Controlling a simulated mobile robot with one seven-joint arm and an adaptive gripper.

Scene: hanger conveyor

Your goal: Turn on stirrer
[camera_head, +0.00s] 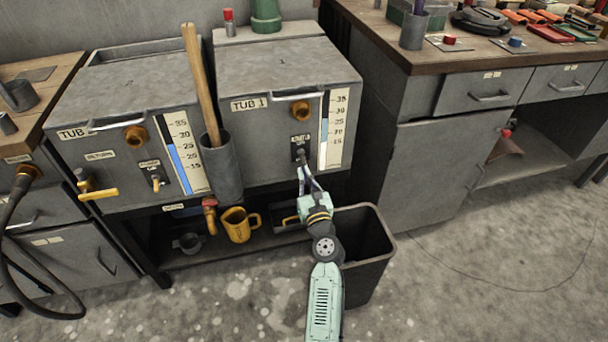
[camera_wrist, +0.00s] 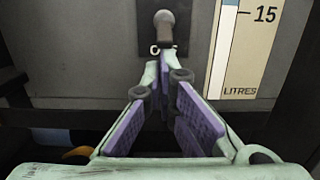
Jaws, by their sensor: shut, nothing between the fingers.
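A small dark switch plate (camera_head: 299,148) with a short label sits on the front of the grey tub marked TUB 1. A grey toggle lever (camera_head: 301,155) juts from its lower part. In the wrist view, the lever (camera_wrist: 165,27) has a rounded end and stands just beyond my fingertips. My gripper (camera_head: 306,177) is just below the switch, pointing at it. In the wrist view, my gripper (camera_wrist: 166,60) has its purple-padded fingers closed together at the tips, with nothing held. I cannot tell whether the tips touch the lever.
A level gauge (camera_head: 335,130) is right of the switch. A dark bin (camera_head: 375,265) stands beside my arm. A wooden handle (camera_head: 198,80) rises from a grey holder (camera_head: 222,170) on the left. Open floor lies to the right.

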